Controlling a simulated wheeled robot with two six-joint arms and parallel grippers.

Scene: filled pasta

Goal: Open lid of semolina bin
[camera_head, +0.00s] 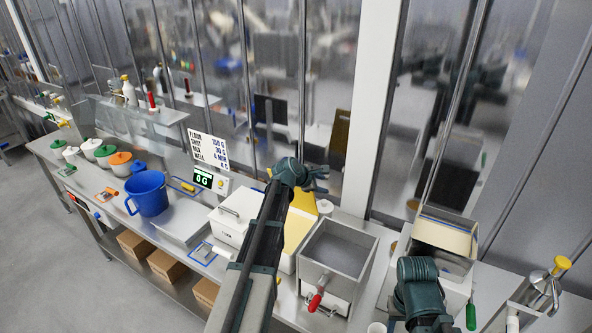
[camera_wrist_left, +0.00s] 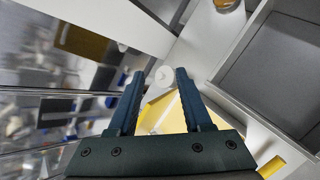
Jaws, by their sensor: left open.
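My left gripper (camera_head: 320,180) is open over the back of the counter; its two parted fingers also show in the left wrist view (camera_wrist_left: 152,75). Nothing is held between them. Below and partly hidden by my left arm is a bin showing a yellow surface (camera_head: 296,228), also seen behind the fingers (camera_wrist_left: 168,112). I cannot tell if this yellow is a lid or contents. To its left is a white bin with a closed, handled lid (camera_head: 232,210); its label is too small to read. My right arm shows at the lower right, its fingers unclear.
A grey open box with a red handle (camera_head: 338,250) stands right of the yellow bin. A small round white object (camera_wrist_left: 163,77) is beyond my fingertips. A blue jug (camera_head: 150,194) and scale display (camera_head: 204,178) are left. A glass partition (camera_head: 270,90) runs behind.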

